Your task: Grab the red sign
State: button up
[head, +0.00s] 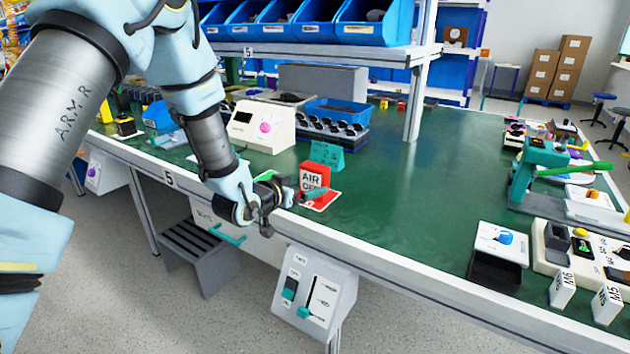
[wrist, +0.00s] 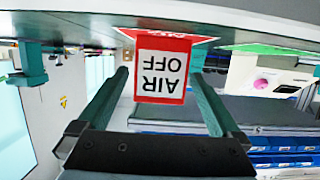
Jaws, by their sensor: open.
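The red sign (head: 313,176) reads "AIR OFF" on a white panel and stands upright near the front edge of the green table (head: 400,210). It stands on a red and white marked patch (head: 325,202). My gripper (head: 305,192) is at the sign, over the table's front edge, and covers part of its lower front in the head view. In the wrist view the sign (wrist: 162,68) appears upside down between the two teal fingers of my gripper (wrist: 160,85). The fingers are open, with a gap on each side of the sign.
A teal sign (head: 327,155) stands just behind the red one. A white box with a pink knob (head: 262,126) and a blue bin (head: 337,112) are further back. A switch box (head: 313,293) hangs below the front edge.

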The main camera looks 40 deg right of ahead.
aim_at(311, 185)
jog(key=shift+f+p+x, duration=0.1)
jog(key=shift+p+x, duration=0.35)
jog(key=shift+x, duration=0.9)
jog(key=shift+f+p+x, duration=0.15)
jog(key=shift+p+x, duration=0.25)
jog(key=shift+x, duration=0.95)
jog(key=shift+w+a, duration=0.1)
jog(key=shift+c, duration=0.2)
jog(key=c, duration=1)
jog(key=shift+r, duration=0.1)
